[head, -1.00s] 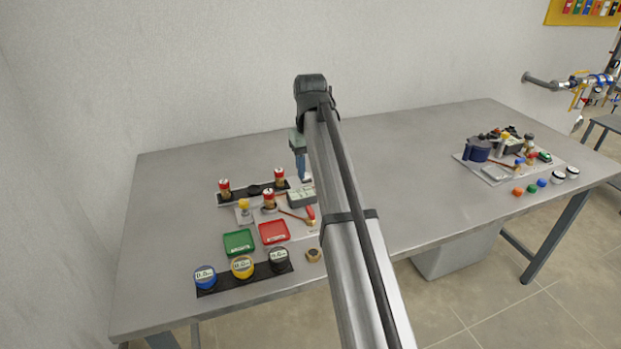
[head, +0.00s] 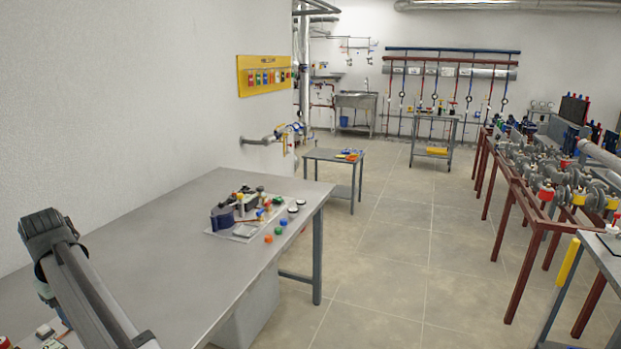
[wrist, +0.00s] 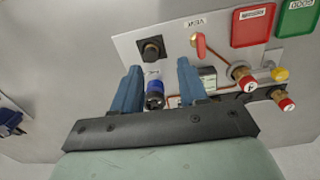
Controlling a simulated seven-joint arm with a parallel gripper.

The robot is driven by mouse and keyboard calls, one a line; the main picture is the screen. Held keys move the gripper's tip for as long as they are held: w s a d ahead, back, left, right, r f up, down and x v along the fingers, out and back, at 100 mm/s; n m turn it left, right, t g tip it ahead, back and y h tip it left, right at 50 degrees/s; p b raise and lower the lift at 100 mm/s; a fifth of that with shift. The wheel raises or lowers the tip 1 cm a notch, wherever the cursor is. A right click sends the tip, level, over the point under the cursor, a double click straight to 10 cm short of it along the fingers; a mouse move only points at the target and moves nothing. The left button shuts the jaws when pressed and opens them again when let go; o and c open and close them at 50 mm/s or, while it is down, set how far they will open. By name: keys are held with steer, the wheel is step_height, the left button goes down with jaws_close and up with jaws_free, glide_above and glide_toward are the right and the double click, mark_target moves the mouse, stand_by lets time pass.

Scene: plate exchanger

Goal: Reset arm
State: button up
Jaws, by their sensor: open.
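In the wrist view my gripper (wrist: 158,66) is open, its two blue fingers apart. A small blue-and-black cylinder (wrist: 154,92) shows in the gap between the fingers. I cannot tell its distance from them. In the head view my arm crosses the lower left corner, and the gripper itself is hidden or out of frame.
The floor (head: 390,260) beyond is open, with racks of piping at right.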

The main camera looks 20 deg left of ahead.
steer(key=w+d+f+m+h, duration=0.1)
steer(key=w+d+f+m, duration=0.1)
steer(key=w+d+f, duration=0.65)
steer(key=w+d+f+m, duration=0.1)
steer(key=w+d+f, duration=0.4)
steer(key=w+d, duration=0.6)
steer(key=w+d+f+m+g+h, duration=0.15)
steer(key=w+d+f, duration=0.35)
steer(key=d+f, duration=0.7)
steer(key=w+d+f+m, duration=0.3)
steer(key=w+d+f, duration=0.2)
steer(key=d+f, duration=0.65)
steer(key=s+d+f+m+g, duration=0.15)
steer(key=s+d+f, duration=0.35)
steer(key=d+f, duration=0.6)
steer(key=s+d+f+m+g, duration=0.1)
steer(key=s+d+f+m, duration=0.35)
steer(key=d, duration=0.95)
steer(key=s+d+f+m+g+y, duration=0.1)
steer(key=s+d+f+m, duration=0.1)
steer(key=s+d+f, duration=0.2)
steer(key=s+d+f+m+g+y, duration=0.1)
steer(key=s+d+f, duration=0.3)
steer(key=s+d, duration=0.6)
steer(key=s+g, duration=0.1)
steer(key=s, duration=0.7)
steer(key=shift+d+f+m+y, duration=0.3)
steer(key=shift+f+m+y, duration=0.05)
steer(key=shift+f, duration=0.05)
steer(key=shift+s, duration=0.1)
